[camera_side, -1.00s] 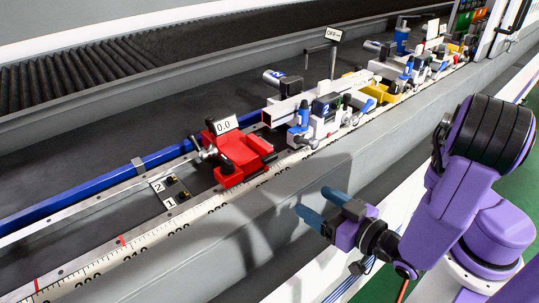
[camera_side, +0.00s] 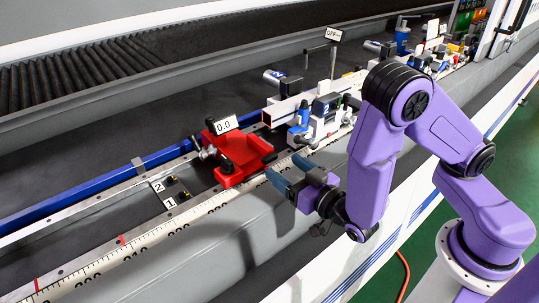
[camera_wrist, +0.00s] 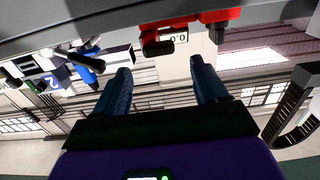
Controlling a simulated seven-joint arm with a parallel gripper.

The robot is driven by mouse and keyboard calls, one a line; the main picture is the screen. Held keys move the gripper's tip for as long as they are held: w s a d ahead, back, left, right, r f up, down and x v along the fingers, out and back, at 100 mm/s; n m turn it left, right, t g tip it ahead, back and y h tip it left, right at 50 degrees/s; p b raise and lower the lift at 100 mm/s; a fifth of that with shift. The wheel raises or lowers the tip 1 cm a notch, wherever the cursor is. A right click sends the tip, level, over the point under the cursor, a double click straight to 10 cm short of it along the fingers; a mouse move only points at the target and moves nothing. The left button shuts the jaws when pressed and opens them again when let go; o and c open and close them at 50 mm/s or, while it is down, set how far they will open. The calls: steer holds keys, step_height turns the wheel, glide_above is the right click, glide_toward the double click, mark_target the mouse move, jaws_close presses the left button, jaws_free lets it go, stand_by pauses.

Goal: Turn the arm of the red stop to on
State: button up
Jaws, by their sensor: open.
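The red stop (camera_side: 240,158) sits on the rail beside the ruler, with a "0.0" label (camera_side: 224,124) on top. A metal lever with dark knobs (camera_side: 200,146) is at its left side; I cannot tell which part is the on/off arm. My gripper (camera_side: 286,168) has blue fingers, open and empty, just right of the red stop and apart from it. In the wrist view the red stop (camera_wrist: 185,18) shows upside down at the top, beyond the two spread fingers (camera_wrist: 160,82).
A white clamp with a blue "2" (camera_side: 322,112) stands right of the red stop. Plates marked 1 and 2 (camera_side: 168,190) lie left of the stop. The ruler (camera_side: 150,235) runs along the front edge.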

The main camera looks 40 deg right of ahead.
mark_target(269, 156)
steer(key=w, duration=0.6)
steer(key=shift+w, duration=0.4)
steer(key=shift+c, duration=0.3)
jaws_close()
steer(key=shift+r, duration=0.1)
